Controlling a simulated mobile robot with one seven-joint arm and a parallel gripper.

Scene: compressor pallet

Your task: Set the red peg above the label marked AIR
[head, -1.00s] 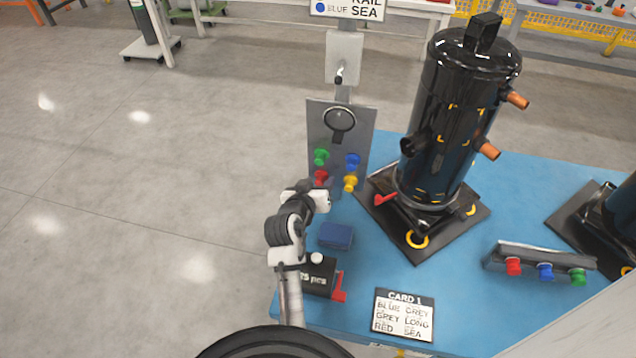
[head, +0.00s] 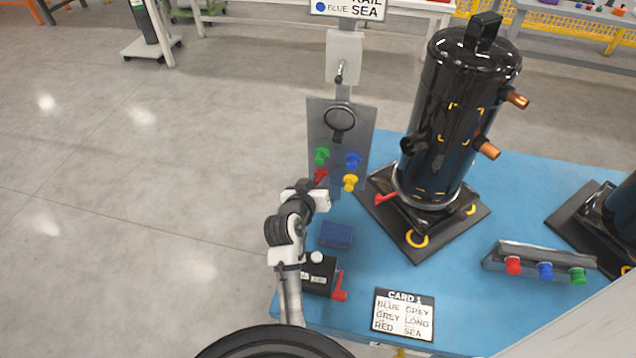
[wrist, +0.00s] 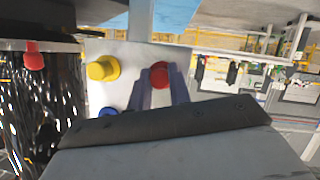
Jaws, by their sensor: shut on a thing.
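The red peg (head: 321,176) is at the lower left of the peg group on the grey upright panel (head: 358,122). It also shows in the wrist view (wrist: 160,72). My gripper (head: 322,190) is at the panel, with its fingers (wrist: 162,92) closed on the red peg. Part of the peg is hidden behind the fingers and wrist in the head view. Green (head: 321,156), blue (head: 353,160) and yellow (head: 350,183) pegs sit close by on the same panel. I see no label reading AIR in either view.
A black compressor (head: 455,115) stands right of the panel on a dark base. A rail (head: 540,258) with red, blue and green pegs lies on the blue table (head: 460,285). A card (head: 404,316), a blue block (head: 336,235) and a black box (head: 318,274) are near the front.

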